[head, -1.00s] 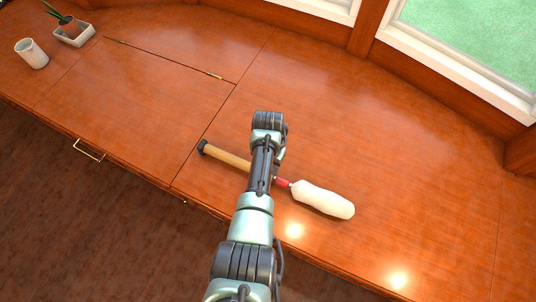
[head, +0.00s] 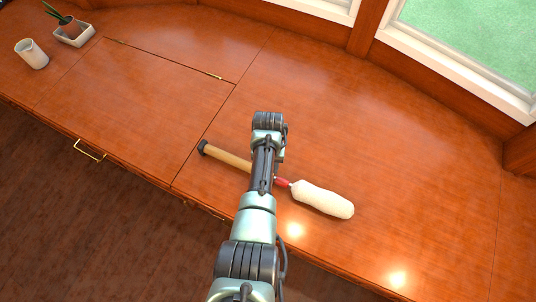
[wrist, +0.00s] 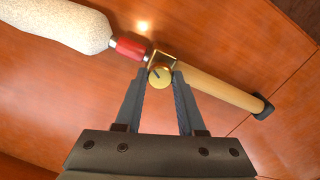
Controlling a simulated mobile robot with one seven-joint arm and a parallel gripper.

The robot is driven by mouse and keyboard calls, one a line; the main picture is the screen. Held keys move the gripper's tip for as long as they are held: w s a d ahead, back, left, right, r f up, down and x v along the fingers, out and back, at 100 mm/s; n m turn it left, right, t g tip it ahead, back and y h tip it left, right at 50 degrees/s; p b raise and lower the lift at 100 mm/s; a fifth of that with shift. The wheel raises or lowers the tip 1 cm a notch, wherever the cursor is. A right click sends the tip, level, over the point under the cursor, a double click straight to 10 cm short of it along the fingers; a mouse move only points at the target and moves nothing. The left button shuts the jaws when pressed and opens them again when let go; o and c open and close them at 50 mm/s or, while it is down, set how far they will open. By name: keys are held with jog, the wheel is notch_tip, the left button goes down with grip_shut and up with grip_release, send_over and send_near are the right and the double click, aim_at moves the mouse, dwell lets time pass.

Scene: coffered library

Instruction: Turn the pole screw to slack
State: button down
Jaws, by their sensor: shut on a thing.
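The pole (head: 226,157) is light wood with a black end cap, and it lies on the wooden counter. A red collar (head: 283,182) joins it to a white fluffy duster head (head: 322,199) on the right. In the wrist view the brass pole screw (wrist: 160,76) is a round knob with a dark slot mark, set in a brass bracket between the pole and the red collar. My gripper (wrist: 160,80) has its two fingertips on either side of the knob and is shut on it. In the head view my arm hides the screw and the fingers.
The counter (head: 370,130) is clear around the pole. A white cup (head: 32,54) and a potted plant (head: 68,27) in a pale tray stand at the far left. A hinged panel (head: 140,90) lies left of the pole. Windows edge the back.

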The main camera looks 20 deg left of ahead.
jog(key=c, duration=0.5)
grip_release()
notch_tip(320, 180, up, 13)
jog(key=p, duration=0.4)
